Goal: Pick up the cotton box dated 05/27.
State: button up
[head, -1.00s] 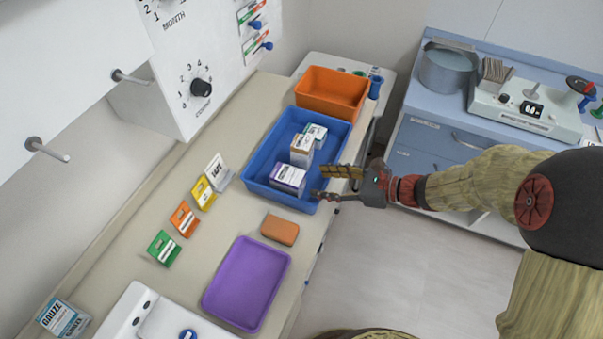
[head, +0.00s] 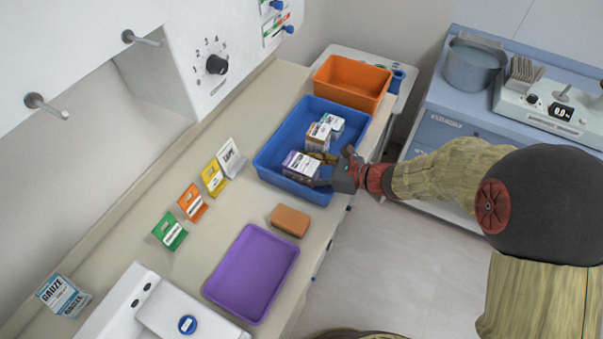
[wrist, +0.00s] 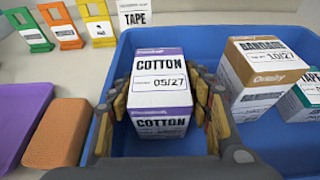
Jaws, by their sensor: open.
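The cotton box (wrist: 159,88) is white with purple bands and reads COTTON 05/27 in the wrist view. It stands in the blue bin (head: 268,172), where it also shows in the head view (head: 299,166). My gripper (wrist: 164,112) is open, with one finger on each side of the cotton box. Whether the fingers touch the box, I cannot tell. In the head view my gripper (head: 318,171) reaches into the bin from the right and partly hides its contents.
A brown-banded bandage box (wrist: 255,80), dated 10/27, stands close to the right finger. A green-banded tape box (wrist: 304,98) is beyond it. An orange bin (head: 350,88), a brown block (head: 290,220) and a purple tray (head: 252,272) are nearby.

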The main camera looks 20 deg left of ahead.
jog(key=shift+a, duration=0.15)
jog(key=shift+c, duration=1.2)
jog(key=c, duration=0.6)
